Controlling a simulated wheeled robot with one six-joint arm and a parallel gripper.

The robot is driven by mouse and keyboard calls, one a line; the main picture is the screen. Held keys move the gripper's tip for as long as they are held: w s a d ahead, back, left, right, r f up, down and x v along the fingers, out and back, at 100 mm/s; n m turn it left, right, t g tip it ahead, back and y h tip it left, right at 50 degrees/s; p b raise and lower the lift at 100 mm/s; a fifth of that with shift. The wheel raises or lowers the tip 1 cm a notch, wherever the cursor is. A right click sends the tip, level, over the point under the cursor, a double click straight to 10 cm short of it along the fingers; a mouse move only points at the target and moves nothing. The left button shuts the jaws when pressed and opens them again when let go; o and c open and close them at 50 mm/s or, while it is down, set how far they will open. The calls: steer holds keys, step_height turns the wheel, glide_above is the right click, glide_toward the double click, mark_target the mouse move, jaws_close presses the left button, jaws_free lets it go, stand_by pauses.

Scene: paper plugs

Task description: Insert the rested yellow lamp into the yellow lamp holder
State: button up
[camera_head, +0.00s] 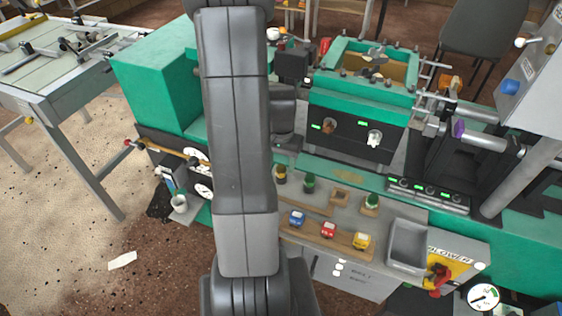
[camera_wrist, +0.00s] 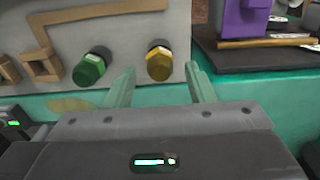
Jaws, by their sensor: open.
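The yellow lamp (camera_wrist: 159,63) has a ribbed, dark yellow cap and sits at the grey panel's edge in the wrist view. It also shows in the head view (camera_head: 280,176), just right of my arm. My gripper (camera_wrist: 160,86) is open and empty. The lamp appears between its two fingers, seemingly just beyond the tips. A green lamp (camera_wrist: 90,67) stands just left of the left finger. An empty square wooden holder (camera_wrist: 40,65) is further left; it shows in the head view (camera_head: 340,197) too. I cannot tell which holder is the yellow one.
Another green-topped piece (camera_head: 371,202) sits at the right of the row. A grey tray (camera_head: 406,247) is at the right. A purple object (camera_wrist: 246,17) stands right of my gripper.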

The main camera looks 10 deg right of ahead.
steer(key=shift+r+p, duration=1.65)
steer(key=shift+r, duration=0.8)
steer(key=shift+r, duration=0.1)
step_height(320, 180, up, 14)
steer(key=shift+f, duration=0.2)
steer(key=b, duration=0.2)
glide_toward(281, 166)
step_height(281, 166, down, 5)
steer(key=shift+f, duration=0.15)
steer(key=shift+p, duration=0.3)
